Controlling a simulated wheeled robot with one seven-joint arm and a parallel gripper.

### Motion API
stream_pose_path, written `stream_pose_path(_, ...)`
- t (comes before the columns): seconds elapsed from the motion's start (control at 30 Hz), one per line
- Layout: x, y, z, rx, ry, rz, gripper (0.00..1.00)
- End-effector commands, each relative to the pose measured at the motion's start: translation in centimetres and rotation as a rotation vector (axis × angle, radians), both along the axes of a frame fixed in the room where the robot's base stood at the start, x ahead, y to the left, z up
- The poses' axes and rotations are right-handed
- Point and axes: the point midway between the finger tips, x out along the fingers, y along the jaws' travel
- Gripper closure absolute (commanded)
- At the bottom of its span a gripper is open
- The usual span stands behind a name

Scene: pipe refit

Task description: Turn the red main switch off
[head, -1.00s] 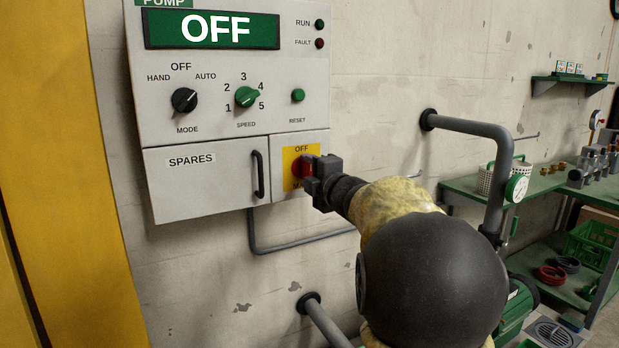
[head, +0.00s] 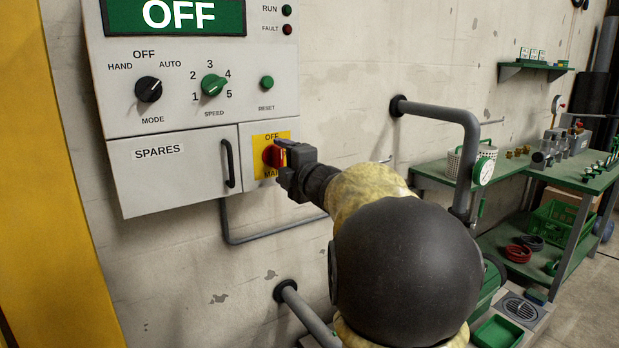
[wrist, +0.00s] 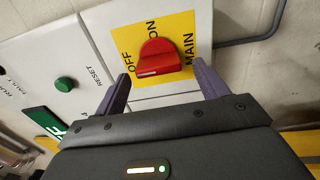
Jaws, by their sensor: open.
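The red main switch (head: 269,156) sits on a yellow plate (head: 260,171) at the lower right of the wall panel. In the wrist view the red switch (wrist: 155,52) has its handle bar lying along the line from OFF to MAIN. A white mark on the bar is at the end nearer OFF; ON is printed to the side. My gripper (wrist: 161,70) is open and empty, with one finger on each side of the switch and visible gaps to it. In the head view my gripper (head: 287,170) is just in front of the switch and partly covers the plate.
The panel display (head: 178,15) reads OFF. A black mode knob (head: 148,90), green speed knob (head: 213,85) and reset button (head: 267,83) are above. The SPARES door handle (head: 228,163) is left of the switch. A grey pipe (head: 440,113) and green bench (head: 590,183) stand right.

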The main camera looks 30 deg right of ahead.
Motion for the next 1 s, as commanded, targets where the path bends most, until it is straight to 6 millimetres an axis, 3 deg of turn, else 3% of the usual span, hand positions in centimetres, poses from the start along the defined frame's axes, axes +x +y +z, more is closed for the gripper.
stream_pose_path(0.7,-13.9,-0.5,0.2,0.000,0.000,-0.002,0.27)
stream_pose_path(1.0,-15.9,-0.5,0.0,0.000,0.001,0.000,0.27)
